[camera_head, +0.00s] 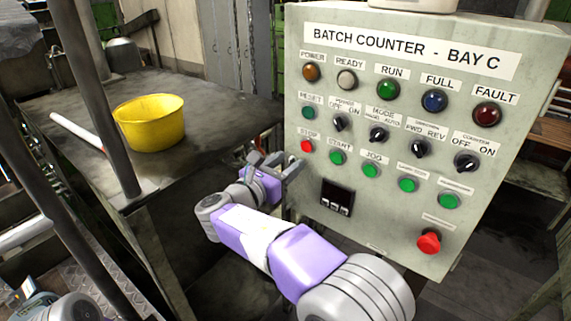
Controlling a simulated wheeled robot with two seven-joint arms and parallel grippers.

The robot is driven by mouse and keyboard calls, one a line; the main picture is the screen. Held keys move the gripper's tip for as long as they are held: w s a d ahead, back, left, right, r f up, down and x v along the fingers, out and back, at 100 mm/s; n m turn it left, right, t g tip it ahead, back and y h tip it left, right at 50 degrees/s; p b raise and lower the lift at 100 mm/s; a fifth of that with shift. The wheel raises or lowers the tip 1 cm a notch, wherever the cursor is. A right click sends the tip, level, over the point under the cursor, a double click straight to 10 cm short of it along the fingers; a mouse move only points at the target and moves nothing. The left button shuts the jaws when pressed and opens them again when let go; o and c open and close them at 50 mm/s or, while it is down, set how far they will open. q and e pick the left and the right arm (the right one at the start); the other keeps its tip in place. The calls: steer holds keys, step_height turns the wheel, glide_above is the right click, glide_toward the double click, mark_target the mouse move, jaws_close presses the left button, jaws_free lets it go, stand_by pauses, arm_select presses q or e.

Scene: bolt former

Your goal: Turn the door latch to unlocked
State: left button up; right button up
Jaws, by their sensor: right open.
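I cannot make out a door latch or a locked/unlocked label in the head view. My right gripper (276,160) is open and empty. It is in front of the left edge of the grey control panel (390,235), near the red STOP button (307,146). I cannot tell whether it touches the panel. The panel has several black rotary knobs, among them the power knob (340,123), the mode knob (377,134), the FWD/REV knob (420,149) and the counter knob (466,162). My left gripper is not in view.
A yellow bucket (150,125) and a white rod (77,131) are on a dark metal table (225,100) to the left. A dark upright post (95,95) stands before the table. A red mushroom button (429,242) protrudes low on the panel. Dark floor shows below.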

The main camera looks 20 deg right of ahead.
jaws_close()
steer(key=shift+f+m, duration=0.1)
steer(key=shift+m, duration=0.3)
steer(key=m+b, duration=0.3)
steer(key=shift+s+d+f+m, duration=0.1)
steer(key=shift+m, duration=0.3)
steer(key=m+b, duration=0.3)
steer(key=m, duration=0.1)
steer(key=shift+f+m, duration=0.1)
steer(key=shift+m, duration=0.2)
steer(key=shift+s+d+f+m+b, duration=0.1)
steer(key=shift+s+m+b, duration=0.05)
steer(key=shift+m+b, duration=3.95)
steer(key=shift+m, duration=0.4)
